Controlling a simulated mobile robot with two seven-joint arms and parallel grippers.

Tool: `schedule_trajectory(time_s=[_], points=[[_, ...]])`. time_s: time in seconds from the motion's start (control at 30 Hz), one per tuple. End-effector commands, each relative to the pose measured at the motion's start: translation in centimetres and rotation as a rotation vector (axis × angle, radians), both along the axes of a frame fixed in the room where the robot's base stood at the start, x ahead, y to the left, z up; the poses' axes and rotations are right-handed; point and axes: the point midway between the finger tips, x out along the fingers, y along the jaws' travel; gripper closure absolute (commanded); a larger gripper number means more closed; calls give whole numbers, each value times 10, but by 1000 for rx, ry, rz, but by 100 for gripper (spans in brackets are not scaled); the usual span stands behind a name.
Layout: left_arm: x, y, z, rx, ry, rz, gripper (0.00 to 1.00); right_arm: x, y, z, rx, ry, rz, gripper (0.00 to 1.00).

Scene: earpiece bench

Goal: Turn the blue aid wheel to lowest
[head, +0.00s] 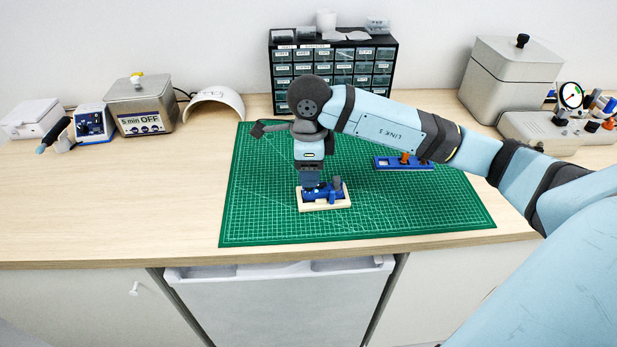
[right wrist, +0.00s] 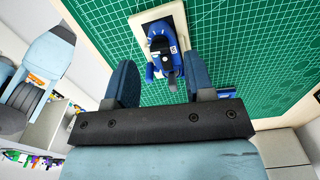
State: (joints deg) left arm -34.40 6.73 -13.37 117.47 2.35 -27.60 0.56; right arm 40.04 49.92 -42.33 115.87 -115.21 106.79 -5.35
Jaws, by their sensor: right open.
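The blue aid (head: 321,193) sits in a pale wooden holder (head: 340,204) on the green mat. In the right wrist view the blue aid (right wrist: 163,42) lies in the same holder (right wrist: 178,14), with its grey part towards my gripper. A wheel on it is too small to make out. My right gripper (head: 311,184) points down just above the aid and hides part of it in the head view. My left gripper is not in view.
A blue tray (head: 402,163) with an orange piece lies behind the holder on the mat (head: 270,215). A drawer cabinet (head: 334,65), a grey box (head: 508,77) and a steel bath (head: 142,103) stand along the wall. The mat's left and front are clear.

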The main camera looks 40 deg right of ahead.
Motion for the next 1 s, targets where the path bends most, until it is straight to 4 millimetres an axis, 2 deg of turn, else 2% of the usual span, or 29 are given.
schedule_trajectory(time_s=[0.1, 0.2, 0.57, 0.77, 0.8, 1.0], points=[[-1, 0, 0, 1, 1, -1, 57, 0, 0, -17, 1, 2, 1, 51], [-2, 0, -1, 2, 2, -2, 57, 0, 0, -24, 1, 1, 1, 51], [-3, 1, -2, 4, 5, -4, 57, 0, 0, -28, 1, -1, 1, 51], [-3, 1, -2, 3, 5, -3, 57, 0, 0, -28, 1, -1, 1, 97], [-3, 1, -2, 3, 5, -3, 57, 0, 0, -28, 1, -1, 1, 100], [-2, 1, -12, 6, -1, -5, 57, 1, -1, -31, -2, -5, 81, 100]])
